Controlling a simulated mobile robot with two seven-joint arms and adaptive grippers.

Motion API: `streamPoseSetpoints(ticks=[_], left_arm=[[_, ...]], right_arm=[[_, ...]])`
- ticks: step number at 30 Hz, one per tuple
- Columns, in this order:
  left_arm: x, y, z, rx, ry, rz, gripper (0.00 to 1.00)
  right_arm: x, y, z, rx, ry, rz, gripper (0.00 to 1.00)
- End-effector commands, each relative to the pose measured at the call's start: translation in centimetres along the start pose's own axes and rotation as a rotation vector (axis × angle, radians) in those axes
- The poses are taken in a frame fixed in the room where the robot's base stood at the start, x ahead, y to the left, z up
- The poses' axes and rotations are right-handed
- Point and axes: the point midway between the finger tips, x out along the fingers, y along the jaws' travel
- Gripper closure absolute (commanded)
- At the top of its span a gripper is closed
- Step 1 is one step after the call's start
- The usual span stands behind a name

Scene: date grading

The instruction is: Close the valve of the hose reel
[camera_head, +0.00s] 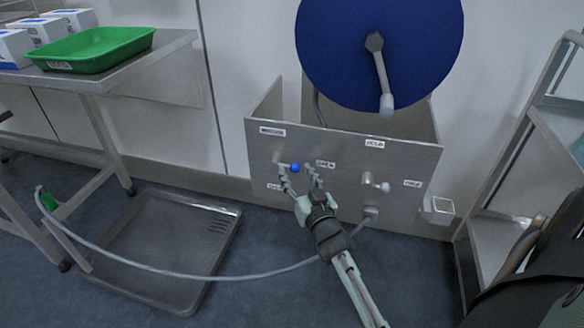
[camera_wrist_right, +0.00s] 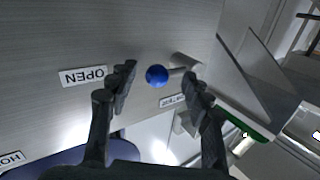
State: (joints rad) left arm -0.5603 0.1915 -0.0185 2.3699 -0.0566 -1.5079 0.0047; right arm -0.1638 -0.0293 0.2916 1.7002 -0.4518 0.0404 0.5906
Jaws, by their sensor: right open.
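The hose reel has a blue disc (camera_head: 335,50) with a crank above a grey metal panel (camera_head: 345,155). The valve's blue ball (camera_head: 295,168) sticks out from the panel at left. In the right wrist view, the blue ball (camera_wrist_right: 157,76) ends a short lever (camera_wrist_right: 183,66) pointing toward the OPEN label (camera_wrist_right: 83,77). My right gripper (camera_head: 298,175) is open at the panel, its fingers on either side of the ball; it also shows in the wrist view (camera_wrist_right: 159,84). I cannot tell whether they touch the ball. A label below left is partly hidden. My left gripper is out of view.
A second, pale knob (camera_head: 376,182) sits right of the valve. The hose (camera_head: 200,275) runs from the panel across a floor tray (camera_head: 222,208) to a green nozzle (camera_head: 48,201). A table with a green tray (camera_head: 90,62) stands left, a metal rack (camera_head: 507,150) right.

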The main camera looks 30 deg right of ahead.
Motion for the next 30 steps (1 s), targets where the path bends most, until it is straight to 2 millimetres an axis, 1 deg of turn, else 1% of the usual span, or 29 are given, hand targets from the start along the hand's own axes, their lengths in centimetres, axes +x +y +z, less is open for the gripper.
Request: streamPoseSetpoints(ticks=[10, 11, 22, 23, 30], left_arm=[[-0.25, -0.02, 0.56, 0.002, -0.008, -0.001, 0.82], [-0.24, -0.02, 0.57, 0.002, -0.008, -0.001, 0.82], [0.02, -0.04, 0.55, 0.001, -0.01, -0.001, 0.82], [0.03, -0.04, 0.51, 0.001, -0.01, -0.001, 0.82], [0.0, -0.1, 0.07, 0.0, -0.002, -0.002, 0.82]], right_arm=[[-0.06, 0.03, -0.01, 0.0, 0.0, 0.001, 0.5], [-0.06, 0.03, -0.01, 0.0, 0.0, 0.001, 0.52], [-0.05, 0.0, -0.02, 0.0, 0.0, 0.001, 0.97], [-0.04, -0.01, -0.02, 0.0, 0.0, 0.001, 1.0], [-0.02, -0.04, -0.04, 0.0, 0.0, 0.0, 1.0]])
